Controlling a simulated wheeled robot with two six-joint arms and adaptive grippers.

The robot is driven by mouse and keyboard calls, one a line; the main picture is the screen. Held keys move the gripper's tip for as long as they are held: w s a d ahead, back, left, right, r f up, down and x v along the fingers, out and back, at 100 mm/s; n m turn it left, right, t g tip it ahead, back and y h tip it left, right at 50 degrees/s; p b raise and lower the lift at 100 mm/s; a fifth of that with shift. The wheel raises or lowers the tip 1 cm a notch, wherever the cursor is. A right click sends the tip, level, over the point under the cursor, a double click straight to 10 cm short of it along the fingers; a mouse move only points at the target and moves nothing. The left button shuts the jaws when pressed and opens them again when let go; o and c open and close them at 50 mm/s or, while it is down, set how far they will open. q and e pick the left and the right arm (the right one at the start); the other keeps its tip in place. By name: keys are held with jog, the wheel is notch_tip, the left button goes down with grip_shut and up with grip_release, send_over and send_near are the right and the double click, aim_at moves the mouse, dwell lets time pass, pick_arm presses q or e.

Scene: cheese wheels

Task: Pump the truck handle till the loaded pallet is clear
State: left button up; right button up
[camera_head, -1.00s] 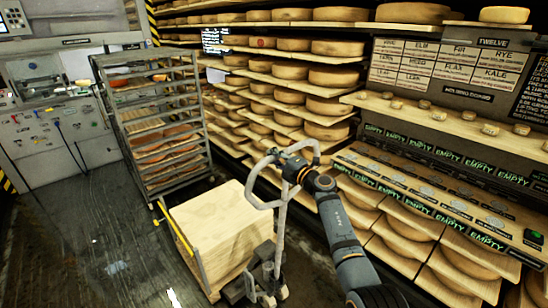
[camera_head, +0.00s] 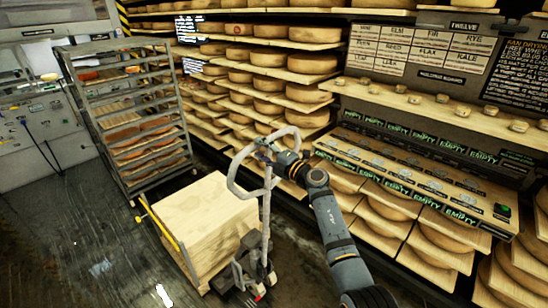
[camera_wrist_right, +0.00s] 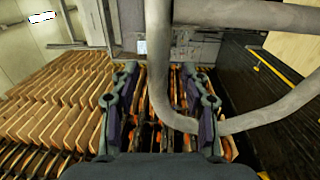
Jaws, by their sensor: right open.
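The truck handle (camera_head: 233,180) is a pale grey tube bent into a loop on a post, upright beside the load. My right gripper (camera_head: 272,160) is at the loop's right side. In the right wrist view, its two fingers stand wide apart (camera_wrist_right: 164,100) and the handle tube (camera_wrist_right: 158,50) comes down between them, then bends right across the right finger. I cannot tell whether it touches. The loaded pallet (camera_head: 205,215) carries a pale wooden block-like stack in front of the truck. The truck's base (camera_head: 250,280) is behind it; the gap under the pallet is unclear. My left gripper is out of view.
A tall wheeled rack (camera_head: 130,120) with trays stands behind the load at the left. Shelves of cheese wheels (camera_head: 305,65) line the back and right. A sloped board of EMPTY labels (camera_head: 410,170) lies right of my arm. Dark floor (camera_head: 75,235) is open at left.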

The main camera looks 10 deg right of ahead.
jog(key=v, duration=0.8)
dwell(0.8)
